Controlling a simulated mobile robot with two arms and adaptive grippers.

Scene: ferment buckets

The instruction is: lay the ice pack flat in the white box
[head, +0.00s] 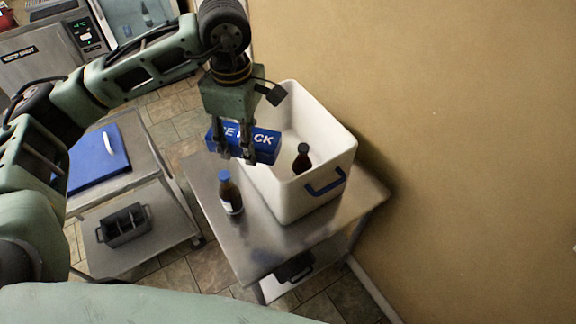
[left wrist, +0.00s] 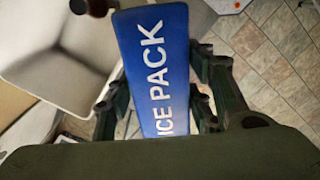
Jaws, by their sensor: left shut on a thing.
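The blue ice pack (head: 262,142), lettered in white, is held in my left gripper (head: 236,157) at the left rim of the white box. In the left wrist view the ice pack (left wrist: 153,60) lies between the two fingers of the gripper (left wrist: 160,95). The white box (head: 325,185) is open at the top, has a blue handle and stands on a steel table. A dark bottle (head: 302,158) stands inside it. Part of the box's inside is hidden behind the gripper and pack. My right gripper is not in view.
A brown bottle with a blue cap (head: 231,193) stands on the steel table (head: 262,240) left of the box. A cart (head: 150,215) at left bears a blue board (head: 88,165) and a dark crate (head: 124,225). A wall (head: 460,120) rises close at right.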

